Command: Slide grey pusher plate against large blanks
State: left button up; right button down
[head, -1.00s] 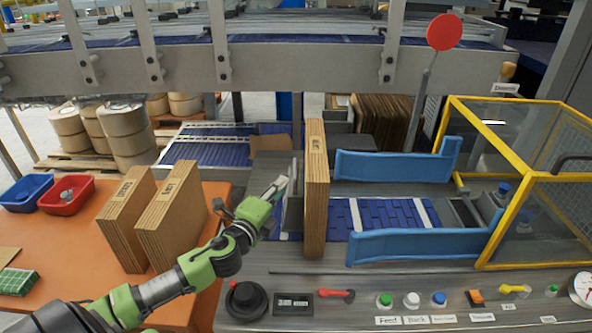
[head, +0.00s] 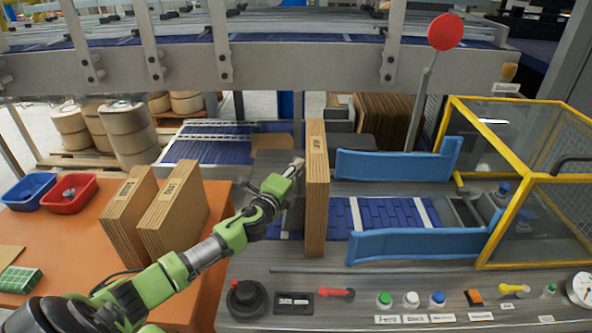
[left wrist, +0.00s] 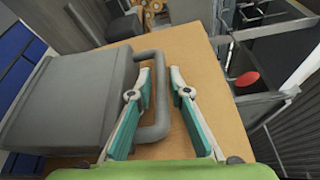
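The grey pusher plate (head: 294,214) stands upright on the machine, just left of the large blanks (head: 316,200), a tall upright brown stack. In the left wrist view the pusher plate (left wrist: 65,100) is at the left, with its grey bar handle (left wrist: 158,85) sticking out over the brown face of the blanks (left wrist: 200,55). My left gripper (head: 298,165) is at the plate's upper part; my arm partly hides the plate. In the left wrist view its teal fingers (left wrist: 160,80) are apart, with the handle bar between them and a gap showing. My right gripper is not in view.
Blue guide rails (head: 395,166) and a blue belt (head: 385,213) lie right of the blanks. A yellow-framed guard (head: 480,150) stands farther right. Two more brown stacks (head: 172,212) stand on the orange table (head: 75,235). Buttons line the front panel.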

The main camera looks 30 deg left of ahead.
pick_arm(q)
grip_shut()
jog(key=shift+a, duration=0.1)
jog(key=shift+s+a, duration=0.35)
jog(key=shift+a, duration=0.1)
grip_release()
